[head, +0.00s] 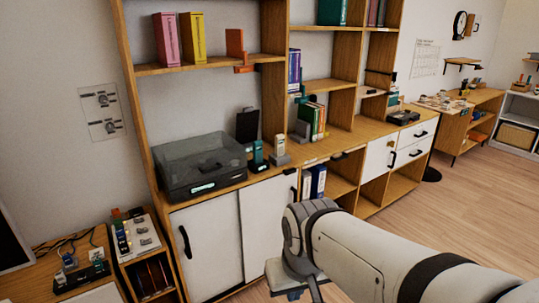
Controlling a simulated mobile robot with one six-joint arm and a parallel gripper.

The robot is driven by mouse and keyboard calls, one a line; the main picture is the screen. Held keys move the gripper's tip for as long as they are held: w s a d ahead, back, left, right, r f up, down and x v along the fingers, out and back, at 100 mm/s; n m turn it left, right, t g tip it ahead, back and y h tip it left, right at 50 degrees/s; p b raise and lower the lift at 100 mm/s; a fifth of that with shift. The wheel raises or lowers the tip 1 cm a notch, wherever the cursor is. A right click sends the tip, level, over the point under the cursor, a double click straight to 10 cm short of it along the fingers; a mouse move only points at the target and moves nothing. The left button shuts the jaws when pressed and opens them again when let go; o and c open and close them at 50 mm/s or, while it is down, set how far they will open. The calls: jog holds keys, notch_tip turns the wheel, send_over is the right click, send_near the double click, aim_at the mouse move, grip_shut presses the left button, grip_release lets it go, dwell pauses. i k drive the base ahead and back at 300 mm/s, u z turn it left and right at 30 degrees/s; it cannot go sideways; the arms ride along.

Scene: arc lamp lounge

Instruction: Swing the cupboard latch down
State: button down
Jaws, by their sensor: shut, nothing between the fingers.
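A low wooden cabinet has two white cupboard doors at the left, a left one (213,240) and a right one (266,220). The left door has a dark upright handle (185,242), and a small dark fitting (293,194) sits at the right door's far edge. Farther right, a smaller white cupboard door (376,160) has dark fittings (391,158) at its right edge. All these doors look shut. I cannot tell which fitting is the latch. My arm reaches in from the lower right, its wrist low in front of the cabinet. The fingers do not show.
A dark clear-lidded box (200,165) stands on the cabinet top, with small devices (279,150) beside it. Shelves (215,66) with binders rise above. A side table (140,250) with switches stands at lower left. Wooden floor (450,210) is open at right.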

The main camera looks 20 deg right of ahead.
aim_at(294, 170)
jog(key=z, duration=0.5)
jog(key=i, duration=1.85)
jog(key=u, duration=0.35)
jog(key=k, duration=0.95)
jog(key=u, duration=0.2)
jog(key=i, duration=0.95)
jog(key=z, duration=0.05)
